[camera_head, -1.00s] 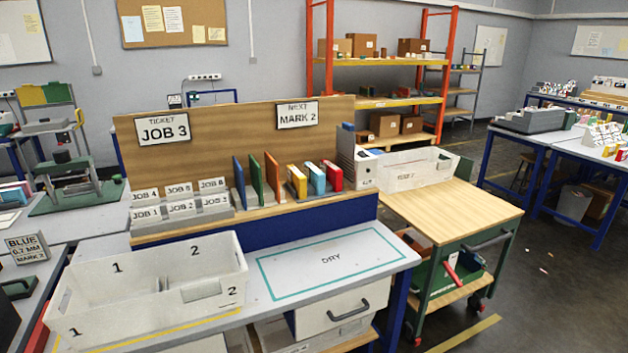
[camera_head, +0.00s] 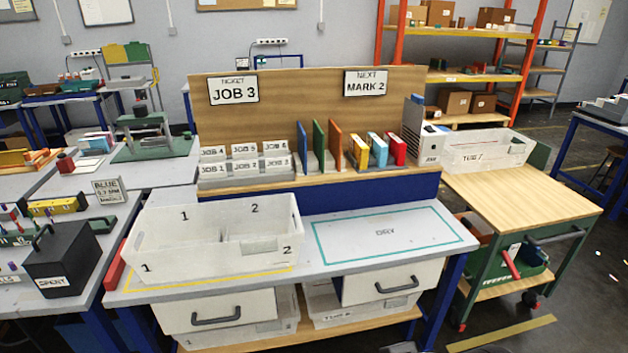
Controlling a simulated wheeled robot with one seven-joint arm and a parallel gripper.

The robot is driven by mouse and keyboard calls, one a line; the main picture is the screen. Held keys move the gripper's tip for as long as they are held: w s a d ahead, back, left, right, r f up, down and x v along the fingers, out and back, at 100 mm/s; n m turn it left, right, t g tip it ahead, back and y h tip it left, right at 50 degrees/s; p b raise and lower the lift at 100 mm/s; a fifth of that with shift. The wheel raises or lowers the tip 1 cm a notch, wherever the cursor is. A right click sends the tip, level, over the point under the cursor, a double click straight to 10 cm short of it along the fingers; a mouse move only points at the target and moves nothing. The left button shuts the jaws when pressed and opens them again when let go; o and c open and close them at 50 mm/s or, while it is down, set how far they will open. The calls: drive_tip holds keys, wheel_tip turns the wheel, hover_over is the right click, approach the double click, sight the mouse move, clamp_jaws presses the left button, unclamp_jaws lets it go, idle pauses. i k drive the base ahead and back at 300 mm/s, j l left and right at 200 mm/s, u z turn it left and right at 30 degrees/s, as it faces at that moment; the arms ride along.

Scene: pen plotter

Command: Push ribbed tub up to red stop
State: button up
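A whitish, translucent open tub (camera_head: 195,265), marked 1 and 2 and split by low inner walls, stands upright on the grey bench at the left. I take it as the ribbed tub, but ribs are hard to make out. A red bar (camera_head: 115,266), which looks like the red stop, lies along the bench's left edge, just left of the tub. I cannot tell whether they touch. My gripper is not in view.
A yellow line (camera_head: 215,280) runs in front of the tub. The teal DRY outline (camera_head: 330,256) to its right encloses bare bench. A backboard with upright colored panels stands behind. A wooden-topped cart (camera_head: 530,190) carries another pale tub (camera_head: 487,150) at the right.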

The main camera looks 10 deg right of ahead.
sight(182, 242)
drive_tip(key=i+l+u, duration=0.2)
drive_tip(key=i+u, duration=0.2)
drive_tip(key=i+l+u, duration=0.3)
drive_tip(key=u, duration=0.15)
drive_tip(key=i+l+u, duration=0.5)
drive_tip(key=l+u, duration=0.35)
